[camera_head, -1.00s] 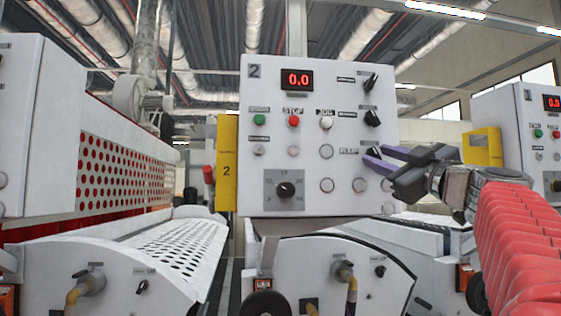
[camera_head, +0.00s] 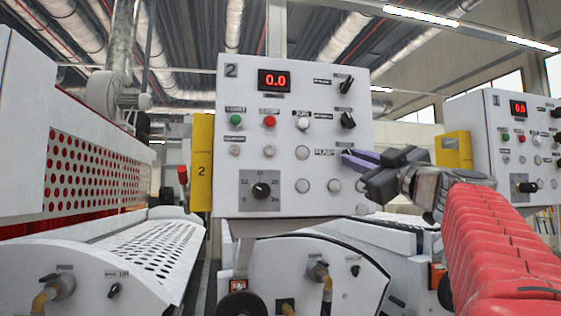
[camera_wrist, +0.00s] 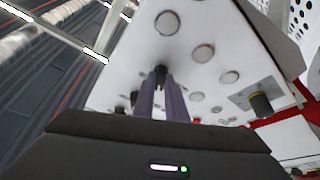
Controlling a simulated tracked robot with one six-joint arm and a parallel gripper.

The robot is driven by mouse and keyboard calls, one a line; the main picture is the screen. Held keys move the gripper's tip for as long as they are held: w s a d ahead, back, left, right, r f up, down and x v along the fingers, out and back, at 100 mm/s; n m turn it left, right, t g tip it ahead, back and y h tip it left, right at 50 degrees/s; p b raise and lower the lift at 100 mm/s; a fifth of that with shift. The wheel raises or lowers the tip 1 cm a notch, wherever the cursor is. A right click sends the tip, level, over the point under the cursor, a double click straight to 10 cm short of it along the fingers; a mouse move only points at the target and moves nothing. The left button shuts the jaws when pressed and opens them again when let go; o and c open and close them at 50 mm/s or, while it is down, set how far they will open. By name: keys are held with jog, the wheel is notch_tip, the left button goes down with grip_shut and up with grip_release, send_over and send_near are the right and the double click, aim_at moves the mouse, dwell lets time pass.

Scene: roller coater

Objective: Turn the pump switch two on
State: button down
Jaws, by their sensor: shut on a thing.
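The white control panel marked 2 (camera_head: 290,180) stands in front of me, with a red 0.0 display. A label reading PUMP (camera_head: 324,153) sits in its lower right part. My gripper (camera_head: 347,157) reaches in from the right, its purple fingers at the panel just right of that label. In the wrist view the fingers close around a small dark knob, the pump switch (camera_wrist: 160,71). In the head view the fingers hide this switch. Its turned position cannot be told.
Two black selector knobs (camera_head: 347,85) (camera_head: 348,120) are above my gripper. Round blank caps (camera_head: 333,186) lie below it. A dial (camera_head: 261,190) is at lower left. Another panel marked 1 (camera_head: 515,150) stands to the right. A perforated guard (camera_head: 105,170) is to the left.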

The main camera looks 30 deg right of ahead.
jog(key=shift+a+f+m, duration=0.1)
jog(key=shift+m, duration=0.5)
jog(key=shift+w+a+m+g+h, duration=0.1)
jog(key=shift+m+g+h, duration=0.25)
jog(key=shift+m+h, duration=1.6)
jog(key=shift+s+a+m+g+h, duration=0.1)
jog(key=shift+m+g+h, duration=0.5)
jog(key=shift+m, duration=2.6)
jog(key=shift+w+a+m+g+h, duration=0.15)
jog(key=shift+m+h, duration=1.4)
jog(key=shift+m, duration=1)
jog(key=shift+d+m, duration=0.15)
jog(key=shift+m, duration=0.35)
jog(key=c, duration=1.8)
grip_release()
